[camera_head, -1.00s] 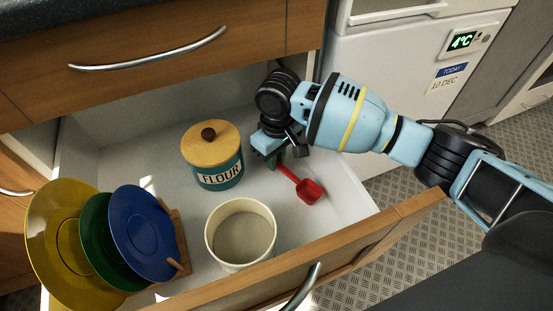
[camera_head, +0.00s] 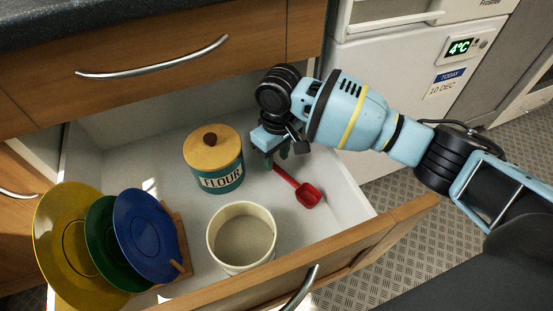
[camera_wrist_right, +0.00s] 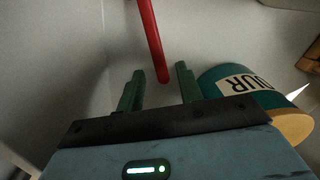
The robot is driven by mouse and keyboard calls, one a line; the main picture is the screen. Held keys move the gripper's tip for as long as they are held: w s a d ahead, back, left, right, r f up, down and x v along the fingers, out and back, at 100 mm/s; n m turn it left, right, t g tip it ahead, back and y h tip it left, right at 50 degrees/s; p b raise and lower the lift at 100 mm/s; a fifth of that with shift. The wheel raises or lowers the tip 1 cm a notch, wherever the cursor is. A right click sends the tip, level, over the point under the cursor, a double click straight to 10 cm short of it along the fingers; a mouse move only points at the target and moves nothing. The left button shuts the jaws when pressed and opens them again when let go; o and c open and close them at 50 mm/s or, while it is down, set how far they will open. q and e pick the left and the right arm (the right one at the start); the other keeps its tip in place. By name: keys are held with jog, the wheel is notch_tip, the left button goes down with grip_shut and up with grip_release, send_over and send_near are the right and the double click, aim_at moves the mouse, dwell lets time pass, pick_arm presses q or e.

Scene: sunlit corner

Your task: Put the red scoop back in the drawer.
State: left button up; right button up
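The red scoop (camera_head: 307,195) lies in the open drawer (camera_head: 335,190), to the right of the flour canister, with its bowl toward the drawer front. Its handle (camera_wrist_right: 151,38) also shows in the right wrist view, with its end between the fingers as seen there. My right gripper (camera_head: 276,157) is over the handle end, fingers pointing down. Its two green fingers (camera_wrist_right: 158,88) stand apart, with clear gaps on both sides of the handle. Whether the scoop rests fully on the drawer floor is hard to tell. My left gripper is not in view.
A flour canister (camera_head: 213,158) stands close left of my right gripper. A cream pot (camera_head: 241,235) stands near the drawer front. Yellow, green and blue plates (camera_head: 146,235) stand in a rack at left. A white fridge (camera_head: 395,75) is at right.

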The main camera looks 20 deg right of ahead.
notch_tip(320, 180, up, 10)
jog(key=p, duration=0.3)
jog(key=shift+d+f, duration=0.15)
jog(key=shift+w, duration=0.1)
